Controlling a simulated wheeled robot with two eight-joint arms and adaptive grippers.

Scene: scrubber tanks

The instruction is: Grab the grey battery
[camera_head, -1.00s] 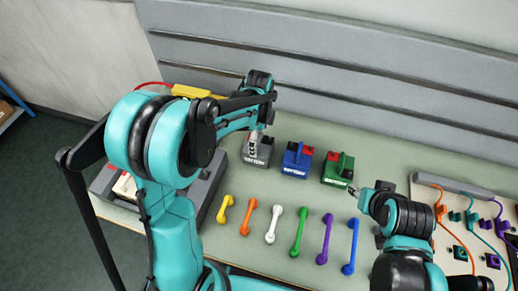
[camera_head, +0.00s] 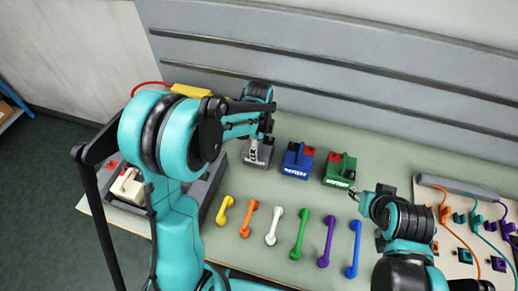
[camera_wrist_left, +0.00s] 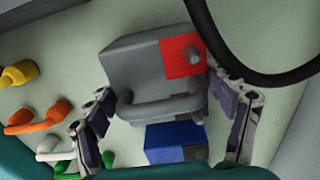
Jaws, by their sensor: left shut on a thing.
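The grey battery (camera_head: 257,153) stands on the green-topped table, the leftmost of three batteries in the head view. My left gripper (camera_head: 256,138) is over it, shut on it. In the left wrist view the grey battery (camera_wrist_left: 150,75) shows its grey handle and a red patch with a grey post. The left gripper's fingers (camera_wrist_left: 160,98) lie on either side of it there; exact contact is hard to see. My right gripper (camera_head: 353,192) is right of the batteries, too small to read its opening.
A blue battery (camera_head: 297,160) and a green battery (camera_head: 340,169) stand to the right. Several coloured handles, including a yellow one (camera_head: 225,210), lie in front. A grey tray (camera_head: 205,195) is at the left, partly behind my arm. A cable board (camera_head: 450,240) is at the right.

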